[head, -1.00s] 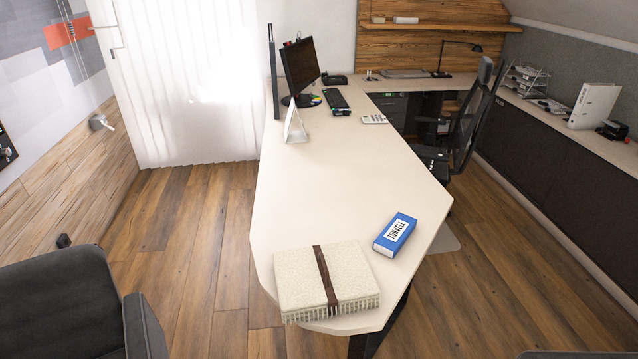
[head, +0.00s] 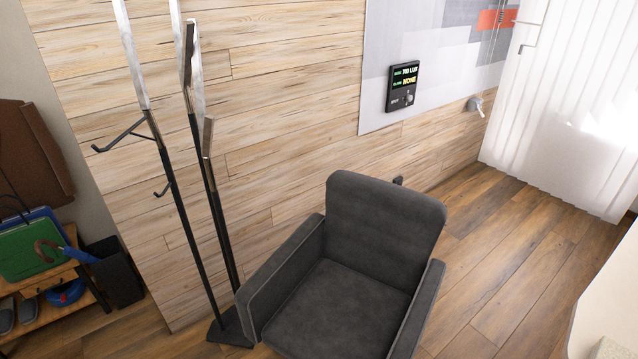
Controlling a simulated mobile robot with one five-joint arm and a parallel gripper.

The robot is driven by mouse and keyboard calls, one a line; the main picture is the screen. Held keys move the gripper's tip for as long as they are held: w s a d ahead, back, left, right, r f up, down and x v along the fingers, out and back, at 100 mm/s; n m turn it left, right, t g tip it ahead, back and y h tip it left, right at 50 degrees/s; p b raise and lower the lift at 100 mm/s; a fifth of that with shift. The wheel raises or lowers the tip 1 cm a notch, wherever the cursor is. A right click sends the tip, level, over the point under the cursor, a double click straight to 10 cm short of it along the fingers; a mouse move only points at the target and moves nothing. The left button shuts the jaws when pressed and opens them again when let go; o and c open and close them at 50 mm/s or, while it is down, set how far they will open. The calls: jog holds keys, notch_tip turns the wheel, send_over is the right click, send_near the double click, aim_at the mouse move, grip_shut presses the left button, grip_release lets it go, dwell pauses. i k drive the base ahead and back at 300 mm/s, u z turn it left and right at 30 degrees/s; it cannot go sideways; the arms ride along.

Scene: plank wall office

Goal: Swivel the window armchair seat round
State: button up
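A dark grey armchair (head: 340,270) stands in the lower middle of the head view. Its backrest (head: 383,222) is on the far side, close to the plank wall. Its seat (head: 335,308) faces toward me and a little left, with an armrest on each side. The chair's base is hidden below the seat and the picture edge. My gripper is not in view.
A coat stand (head: 215,225) stands close to the chair's left armrest. A shoe bench (head: 50,285) and a dark bin (head: 115,272) are farther left. The desk edge (head: 605,310) is at the right. Open plank floor (head: 500,270) lies between chair and desk.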

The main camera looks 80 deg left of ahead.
aim_at(356, 280)
jog(key=z, duration=0.05)
jog(key=k, duration=0.15)
jog(key=u, duration=2.65)
jog(key=k, duration=1)
jog(key=z, duration=0.15)
jog(key=i, duration=0.95)
jog(key=u, duration=0.05)
